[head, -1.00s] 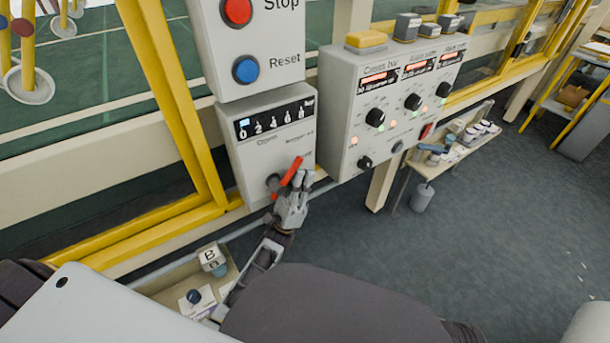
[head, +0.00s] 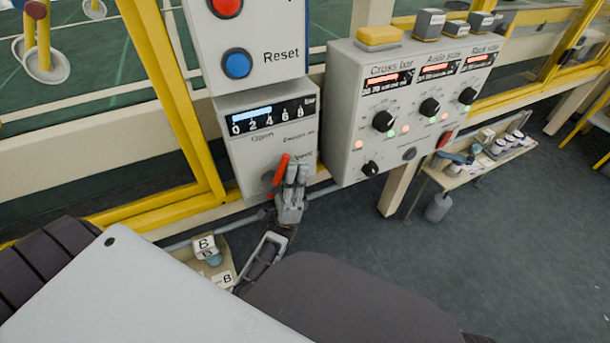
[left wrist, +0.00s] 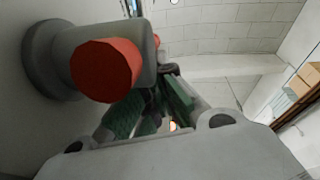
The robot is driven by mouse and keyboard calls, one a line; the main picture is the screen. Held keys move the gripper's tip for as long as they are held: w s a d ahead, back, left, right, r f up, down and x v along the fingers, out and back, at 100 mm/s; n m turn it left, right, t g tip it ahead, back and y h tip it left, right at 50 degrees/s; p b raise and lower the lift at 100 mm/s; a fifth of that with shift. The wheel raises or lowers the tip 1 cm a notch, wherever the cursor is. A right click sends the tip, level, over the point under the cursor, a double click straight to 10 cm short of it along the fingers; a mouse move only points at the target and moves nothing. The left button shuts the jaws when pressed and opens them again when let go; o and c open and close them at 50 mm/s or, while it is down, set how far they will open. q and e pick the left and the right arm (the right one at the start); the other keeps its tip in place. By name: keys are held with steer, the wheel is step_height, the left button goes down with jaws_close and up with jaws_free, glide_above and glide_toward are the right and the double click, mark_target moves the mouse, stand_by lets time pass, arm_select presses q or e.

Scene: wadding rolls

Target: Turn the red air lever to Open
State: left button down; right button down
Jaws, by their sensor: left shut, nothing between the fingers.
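The red air lever (head: 281,171) is on the front of the grey gauge box. It stands steeply, its upper end leaning a little right. The word Open (head: 263,138) is printed up and left of it. My left gripper (head: 297,170) is shut and empty, with its fingertips close against the lever's right side; I cannot tell if they touch. In the left wrist view a round red end (left wrist: 105,70) on a grey pivot is large at the left, beside my fingers (left wrist: 155,100). My right gripper is not in view.
The gauge (head: 272,117) above the lever shows a blue bar. A blue Reset button (head: 237,64) is higher up. A knob panel (head: 345,120) juts out at right. A yellow post (head: 180,110) is at left.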

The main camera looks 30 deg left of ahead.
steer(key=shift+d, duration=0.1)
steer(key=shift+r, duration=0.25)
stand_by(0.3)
